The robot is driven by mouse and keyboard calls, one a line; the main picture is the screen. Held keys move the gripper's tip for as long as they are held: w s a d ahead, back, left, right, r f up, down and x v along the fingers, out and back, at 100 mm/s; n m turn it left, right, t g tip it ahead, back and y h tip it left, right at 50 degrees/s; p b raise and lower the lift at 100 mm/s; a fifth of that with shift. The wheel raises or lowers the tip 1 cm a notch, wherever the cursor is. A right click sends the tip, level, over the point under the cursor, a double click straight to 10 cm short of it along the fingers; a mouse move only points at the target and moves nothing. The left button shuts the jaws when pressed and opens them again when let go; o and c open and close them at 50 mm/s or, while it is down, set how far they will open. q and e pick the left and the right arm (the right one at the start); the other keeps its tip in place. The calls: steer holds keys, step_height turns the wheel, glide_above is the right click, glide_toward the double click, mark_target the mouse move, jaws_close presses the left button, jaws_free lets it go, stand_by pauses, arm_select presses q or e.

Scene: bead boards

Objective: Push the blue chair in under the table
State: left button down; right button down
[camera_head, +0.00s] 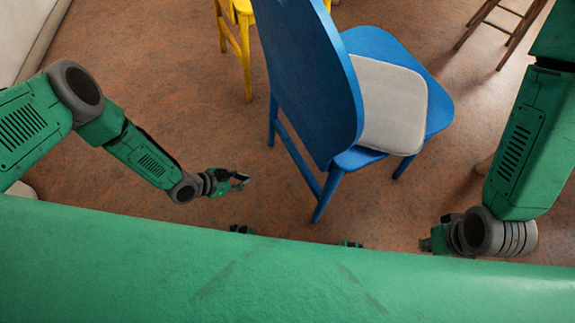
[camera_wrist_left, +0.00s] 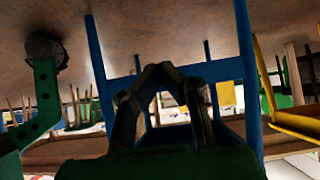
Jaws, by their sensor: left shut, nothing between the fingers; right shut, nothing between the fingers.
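The blue chair (camera_head: 310,80) stands upright in the upper middle of the head view. Its back faces me and a pale cushion (camera_head: 390,105) lies on its seat. My left gripper (camera_head: 243,181) is shut and empty, left of the chair's legs and apart from them in that view. In the left wrist view, which looks upside down, the fingers (camera_wrist_left: 160,72) come together in front of the chair's blue legs and rail (camera_wrist_left: 246,70). My right gripper (camera_head: 428,243) is low, right of the chair, and partly hidden; it holds nothing visible. I cannot make out the table in the head view.
A yellow chair (camera_head: 243,45) stands behind the blue one to the left. A brown wooden stool or chair (camera_head: 497,30) stands at the top right. A pale piece of furniture (camera_head: 25,35) fills the top left corner. Brown floor (camera_head: 170,75) is bare left of the blue chair.

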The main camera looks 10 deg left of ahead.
mark_target(298, 153)
arm_select(q)
steer(key=shift+w+d, duration=1.5)
steer(key=shift+d, duration=0.65)
steer(key=shift+w+d, duration=1.45)
steer(key=shift+d, duration=0.65)
steer(key=shift+w+d, duration=1.5)
steer(key=shift+d, duration=0.65)
steer(key=shift+w+d, duration=0.8)
steer(key=shift+d, duration=0.1)
steer(key=shift+w+d, duration=0.45)
steer(key=shift+d, duration=0.4)
steer(key=w+d, duration=0.2)
steer(key=d, duration=0.1)
steer(key=w+d, duration=0.1)
steer(key=d, duration=0.1)
steer(key=shift+w, duration=0.25)
